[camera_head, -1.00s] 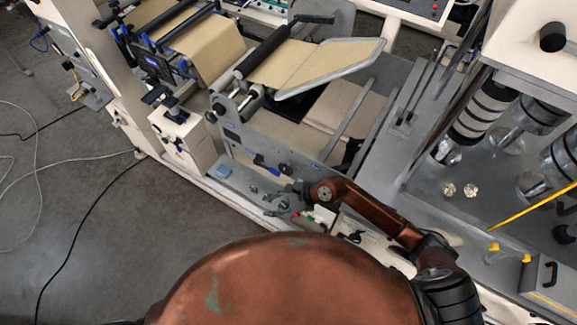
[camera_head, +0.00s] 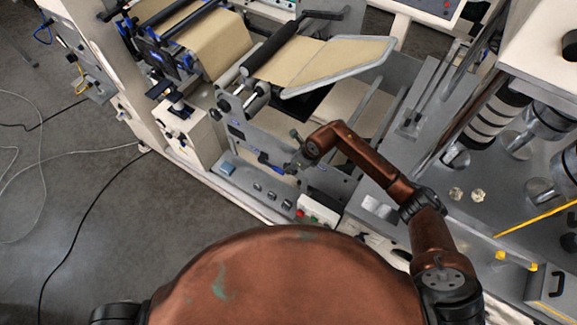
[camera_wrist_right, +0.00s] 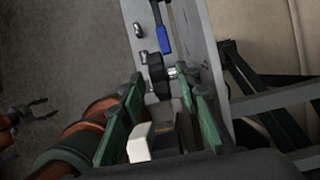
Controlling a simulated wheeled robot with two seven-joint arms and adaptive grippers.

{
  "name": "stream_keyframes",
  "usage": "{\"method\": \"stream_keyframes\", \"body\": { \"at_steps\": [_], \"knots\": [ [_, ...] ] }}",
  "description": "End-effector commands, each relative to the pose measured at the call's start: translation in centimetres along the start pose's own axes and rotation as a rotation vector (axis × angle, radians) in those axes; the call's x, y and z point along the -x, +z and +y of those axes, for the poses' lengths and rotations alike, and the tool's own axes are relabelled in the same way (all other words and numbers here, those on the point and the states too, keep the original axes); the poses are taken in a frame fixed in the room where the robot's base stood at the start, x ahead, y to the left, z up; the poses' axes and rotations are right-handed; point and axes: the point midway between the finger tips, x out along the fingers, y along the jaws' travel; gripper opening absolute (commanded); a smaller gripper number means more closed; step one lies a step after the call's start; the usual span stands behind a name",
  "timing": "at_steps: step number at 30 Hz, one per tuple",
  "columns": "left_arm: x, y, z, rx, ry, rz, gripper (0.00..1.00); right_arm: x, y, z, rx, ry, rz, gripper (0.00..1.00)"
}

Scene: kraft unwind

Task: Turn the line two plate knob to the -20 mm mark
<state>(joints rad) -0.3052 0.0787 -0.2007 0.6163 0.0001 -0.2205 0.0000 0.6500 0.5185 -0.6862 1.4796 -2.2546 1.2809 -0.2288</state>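A black knob (camera_wrist_right: 156,84) on a short metal stem stands out from the grey side plate (camera_wrist_right: 205,45) in the right wrist view. I cannot tell for sure that it is the line two plate knob, and no mm scale or mark is legible. My right gripper (camera_wrist_right: 167,82) is open, its green fingers on either side of the knob's near end; contact is not clear. In the head view the right gripper (camera_head: 296,163) is small, beside the side plate, and hides the knob. My left gripper (camera_wrist_right: 38,108) shows at the left of the wrist view, its fingers apart and empty.
A blue-handled lever (camera_head: 268,162) sits on the plate just left of the right gripper, and shows in the wrist view (camera_wrist_right: 164,40). Below are several small knobs on a ledge (camera_head: 258,188) and a button box (camera_head: 318,212). The floor at left is open, with loose cables.

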Motion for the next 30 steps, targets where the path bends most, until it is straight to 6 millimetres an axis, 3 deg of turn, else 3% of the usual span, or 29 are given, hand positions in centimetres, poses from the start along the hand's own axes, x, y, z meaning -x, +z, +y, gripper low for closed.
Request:
{"method": "stream_keyframes", "body": {
  "at_steps": [6,16,30],
  "knots": [
    [0.2,-0.6,-0.1,-0.001,-0.001,0.006,0.52,-2.2,0.1,0.1,0.001,0.002,-0.001,0.30],
    [0.2,-1.0,-0.1,-0.002,-0.001,0.013,0.52,-2.6,0.2,0.1,0.005,0.001,-0.001,0.30],
    [0.2,-0.9,-0.2,-0.002,-0.002,0.011,0.52,-2.5,0.2,0.1,0.005,0.001,-0.001,0.00]
  ]
}}
